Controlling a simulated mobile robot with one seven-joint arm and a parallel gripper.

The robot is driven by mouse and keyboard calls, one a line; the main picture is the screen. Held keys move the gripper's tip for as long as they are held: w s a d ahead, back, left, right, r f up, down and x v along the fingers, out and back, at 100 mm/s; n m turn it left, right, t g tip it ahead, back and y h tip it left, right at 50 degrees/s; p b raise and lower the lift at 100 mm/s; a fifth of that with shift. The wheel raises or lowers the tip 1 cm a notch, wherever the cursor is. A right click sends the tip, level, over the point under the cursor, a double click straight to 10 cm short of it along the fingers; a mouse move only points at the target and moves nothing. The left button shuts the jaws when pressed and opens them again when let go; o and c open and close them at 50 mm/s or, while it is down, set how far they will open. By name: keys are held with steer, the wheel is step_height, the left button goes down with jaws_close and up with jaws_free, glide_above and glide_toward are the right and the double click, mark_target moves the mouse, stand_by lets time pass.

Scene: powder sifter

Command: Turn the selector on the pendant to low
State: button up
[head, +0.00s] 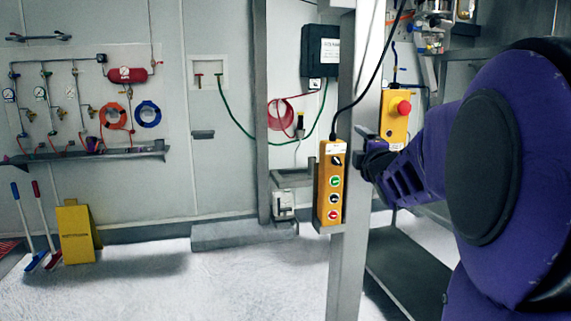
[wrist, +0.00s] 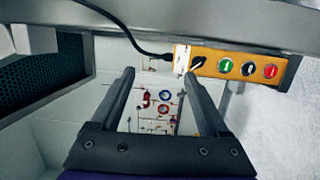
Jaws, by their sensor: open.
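The pendant is a yellow-orange box that hangs upright on a grey post in the head view (head: 322,190) and lies sideways at the upper right of the wrist view (wrist: 238,66). Its selector is a black knob at the pendant's top end in the head view (head: 337,160), and it also shows in the wrist view (wrist: 198,62). Below it are green, black and red buttons. My gripper (wrist: 159,76) is open and empty. In the wrist view its right fingertip appears close to the selector; contact cannot be told. In the head view my gripper (head: 368,152) is just right of the pendant. The selector's label is too small to read.
The grey post (head: 350,130) stands beside the pendant. A black cable (wrist: 118,28) runs from the pendant's top end. A yellow box with a red emergency button (head: 395,118) is behind my gripper. A yellow floor sign (head: 77,232) and brooms stand far left.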

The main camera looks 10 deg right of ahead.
mark_target(337, 163)
steer(key=s+d+f+n+y, duration=0.1)
steer(key=s+f+n+y, duration=0.3)
steer(key=s+f+n, duration=0.5)
steer(key=w, duration=0.6)
steer(key=w+r+n+p, duration=0.1)
steer(key=w, duration=0.6)
steer(key=w+n+p, duration=0.1)
steer(key=w, duration=0.6)
steer(key=shift+w+a+r, duration=0.15)
steer(key=shift+w+a, duration=0.05)
jaws_close()
